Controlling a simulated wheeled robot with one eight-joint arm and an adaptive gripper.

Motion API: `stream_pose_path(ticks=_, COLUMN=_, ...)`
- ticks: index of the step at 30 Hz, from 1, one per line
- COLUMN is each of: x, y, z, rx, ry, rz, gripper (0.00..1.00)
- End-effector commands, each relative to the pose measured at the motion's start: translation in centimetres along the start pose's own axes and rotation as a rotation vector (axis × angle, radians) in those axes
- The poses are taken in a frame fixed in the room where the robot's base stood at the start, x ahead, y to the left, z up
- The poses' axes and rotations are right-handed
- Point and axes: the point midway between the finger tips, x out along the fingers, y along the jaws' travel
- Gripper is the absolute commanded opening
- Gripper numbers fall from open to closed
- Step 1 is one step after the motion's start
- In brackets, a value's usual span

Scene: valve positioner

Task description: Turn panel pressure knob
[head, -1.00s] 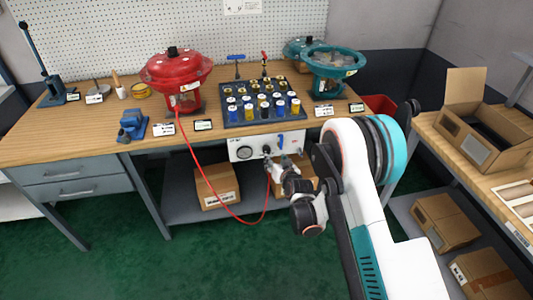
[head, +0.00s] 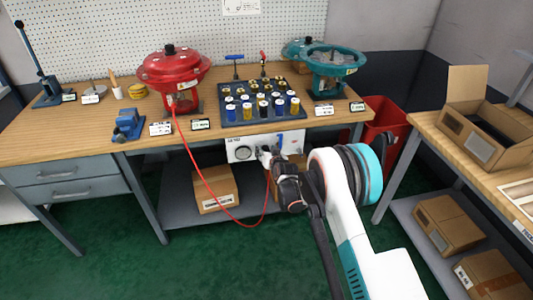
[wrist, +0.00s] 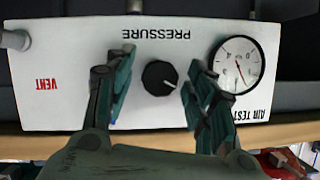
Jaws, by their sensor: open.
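The white panel (head: 240,148) hangs under the bench's front edge. In the wrist view the panel (wrist: 75,65) appears upside down, with its black pressure knob (wrist: 159,78) near the middle below the word PRESSURE. The knob's white mark points toward the lower right of the picture. My gripper (wrist: 157,72) is open, with one finger left of the knob and one right of it, gaps showing on both sides. In the head view my gripper (head: 267,155) is at the panel's front and hides the knob.
A round gauge (wrist: 238,65) sits close beside the right finger. A red hose (head: 205,182) hangs from the red actuator (head: 172,70) in a loop near my wrist. A blue lever (head: 281,139) is on the panel's right. Cardboard boxes (head: 213,185) stand on the shelf below.

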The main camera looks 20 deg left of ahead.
Motion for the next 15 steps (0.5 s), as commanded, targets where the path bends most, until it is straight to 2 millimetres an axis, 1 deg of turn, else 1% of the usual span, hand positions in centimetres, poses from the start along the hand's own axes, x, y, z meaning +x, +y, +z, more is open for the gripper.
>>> stream_pose_path(ticks=2, x=-0.02, y=0.0, z=-0.01, rx=0.0, ry=0.0, rz=0.0, gripper=0.5)
stream_pose_path(ticks=3, x=-0.02, y=0.0, z=-0.01, rx=0.0, ry=0.0, rz=0.0, gripper=0.48)
stream_pose_path(ticks=5, x=-0.03, y=0.01, z=-0.01, rx=0.0, ry=0.0, rz=0.0, gripper=0.34)
stream_pose_path(ticks=6, x=-0.03, y=0.01, z=-0.01, rx=0.0, ry=0.0, rz=0.0, gripper=0.25)
stream_pose_path(ticks=9, x=-0.03, y=0.01, z=0.0, rx=0.0, ry=0.0, rz=0.0, gripper=0.06)
stream_pose_path(ticks=15, x=-0.03, y=0.04, z=0.0, rx=0.004, ry=0.0, rz=-0.001, gripper=0.06)
